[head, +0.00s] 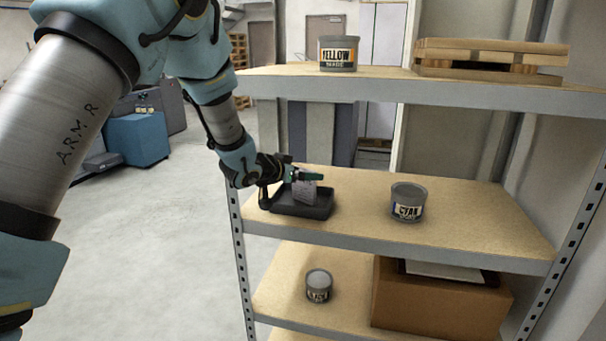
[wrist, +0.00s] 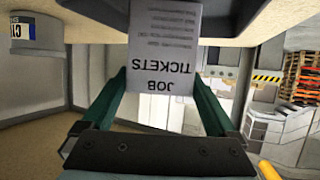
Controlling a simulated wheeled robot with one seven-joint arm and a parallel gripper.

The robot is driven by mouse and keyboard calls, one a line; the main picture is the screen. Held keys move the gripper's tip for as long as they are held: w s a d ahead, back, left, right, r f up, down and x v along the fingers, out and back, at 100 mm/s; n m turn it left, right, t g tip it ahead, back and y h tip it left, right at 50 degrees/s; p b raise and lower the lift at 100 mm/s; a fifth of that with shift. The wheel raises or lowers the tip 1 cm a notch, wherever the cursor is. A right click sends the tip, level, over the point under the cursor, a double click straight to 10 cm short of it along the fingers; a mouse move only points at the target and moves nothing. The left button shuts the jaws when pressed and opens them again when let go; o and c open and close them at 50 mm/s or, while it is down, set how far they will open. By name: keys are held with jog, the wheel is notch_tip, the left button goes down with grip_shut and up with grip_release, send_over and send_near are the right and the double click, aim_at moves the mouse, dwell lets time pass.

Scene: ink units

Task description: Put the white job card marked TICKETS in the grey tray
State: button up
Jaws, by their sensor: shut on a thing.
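The white job card (wrist: 165,45) shows upside down in the wrist view, with JOB TICKETS readable on it. My gripper (wrist: 162,88) is shut on the card, with a green finger on each side of it. In the head view my gripper (head: 300,175) holds the card (head: 304,192) upright over the dark grey tray (head: 303,208). The tray lies at the left end of the middle shelf. The card's lower edge is at or just above the tray floor; I cannot tell whether it touches. The tray also shows behind the card in the wrist view (wrist: 222,14).
A CYAN can (head: 408,202) stands right of the tray on the middle shelf (head: 470,220). Another can (head: 318,286) and a cardboard box (head: 435,305) are on the lower shelf.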

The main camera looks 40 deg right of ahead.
jog(key=shift+f, duration=0.2)
jog(key=shift+f, duration=0.1)
jog(key=o, duration=1)
jog(key=shift+a+r, duration=0.2)
jog(key=shift+a, duration=0.2)
jog(key=b+v, duration=0.2)
jog(key=v, duration=0.9)
